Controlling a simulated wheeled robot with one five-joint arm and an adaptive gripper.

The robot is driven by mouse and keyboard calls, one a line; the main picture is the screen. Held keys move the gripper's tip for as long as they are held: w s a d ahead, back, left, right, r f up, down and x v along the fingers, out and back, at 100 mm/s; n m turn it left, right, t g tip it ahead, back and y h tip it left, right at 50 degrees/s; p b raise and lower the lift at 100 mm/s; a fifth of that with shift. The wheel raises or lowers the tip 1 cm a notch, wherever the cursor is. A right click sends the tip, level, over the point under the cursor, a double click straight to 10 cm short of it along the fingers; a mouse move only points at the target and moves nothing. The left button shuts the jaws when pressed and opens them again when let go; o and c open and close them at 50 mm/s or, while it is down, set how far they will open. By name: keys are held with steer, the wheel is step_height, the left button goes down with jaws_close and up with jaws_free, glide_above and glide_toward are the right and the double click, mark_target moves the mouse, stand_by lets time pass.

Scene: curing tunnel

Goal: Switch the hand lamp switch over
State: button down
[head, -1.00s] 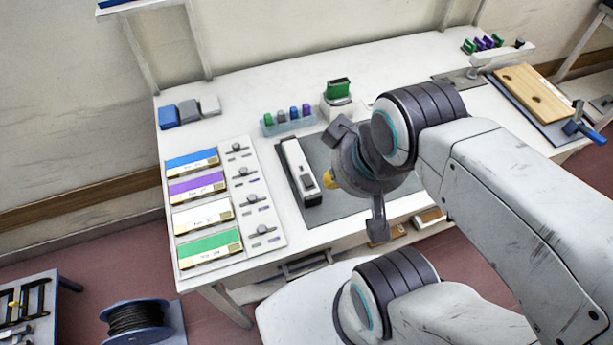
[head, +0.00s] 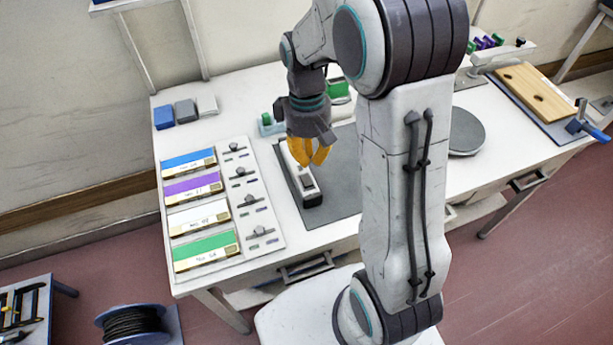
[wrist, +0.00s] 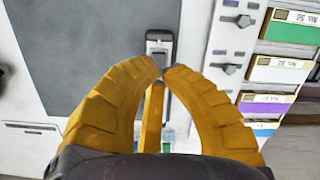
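The hand lamp (head: 311,196) is a long white and dark bar lying on the grey mat (head: 345,195). A small dark switch (head: 307,182) sits on its top near the front end. In the wrist view the lamp's front end (wrist: 159,36) shows beyond my fingertips, and the rest is mostly hidden behind the fingers. My gripper (head: 313,164) has yellow fingers and points down above the lamp. In the wrist view its fingertips (wrist: 163,70) come together over the lamp, with nothing seen between them. I cannot tell whether they touch the lamp.
Left of the lamp is a panel with several sliders (head: 241,171) and coloured labelled boxes (head: 205,247). Blue, grey and white blocks (head: 186,111) stand at the back left. A round grey plate (head: 467,132) and a wooden board (head: 535,95) lie to the right.

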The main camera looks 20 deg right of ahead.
mark_target(308, 183)
steer(key=w+r+n, duration=0.3)
steer(key=w+n, duration=0.2)
steer(key=n, duration=0.2)
steer(key=s+f+n, duration=0.1)
steer(key=f+n, duration=0.1)
steer(key=f, duration=0.2)
steer(key=f+n, duration=0.3)
steer(key=f, duration=0.2)
steer(key=s+f+n+p, duration=0.1)
steer(key=f+n, duration=0.1)
steer(key=f, duration=0.2)
steer(key=shift+s+f, duration=0.2)
steer(key=shift+s, duration=0.15)
steer(key=shift+s+f+b, duration=0.2)
steer(key=shift+f+b, duration=0.45)
steer(key=shift+b, duration=0.3)
steer(key=shift+s, duration=0.25)
